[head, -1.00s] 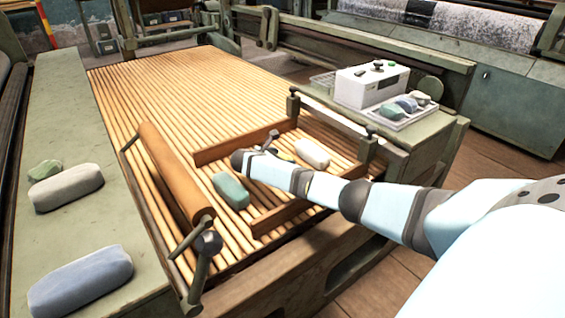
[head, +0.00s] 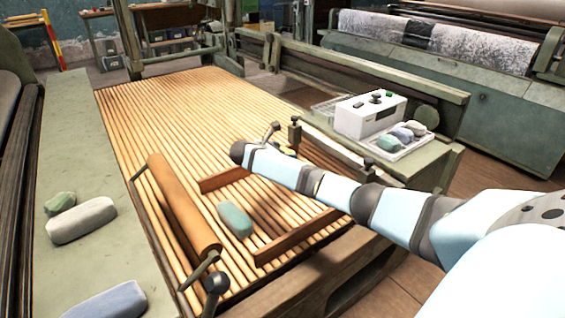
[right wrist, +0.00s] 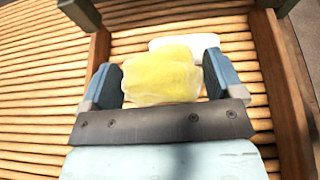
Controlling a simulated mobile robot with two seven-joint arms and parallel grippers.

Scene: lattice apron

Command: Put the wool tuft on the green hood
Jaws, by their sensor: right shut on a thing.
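The wool tuft (right wrist: 162,76) is a pale yellow, soft block. In the right wrist view it sits between the two fingers of my right gripper (right wrist: 160,70), which is shut on it. In the head view my own arm hides the tuft. A long, flat-topped green cover, which looks like the green hood (head: 90,262), runs along the left of the head view, well away from my right arm. Its top carries a small green tuft (head: 60,203), a whitish tuft (head: 82,220) and a blue-grey tuft (head: 108,300). My left gripper is not in view.
A slatted wooden bed (head: 170,110) fills the middle. Wooden rails (head: 298,237) and a brown roller (head: 180,205) stand on it. A teal tuft (head: 235,219) and a white tuft (right wrist: 185,43) lie on the slats. A white box (head: 370,115) stands at right.

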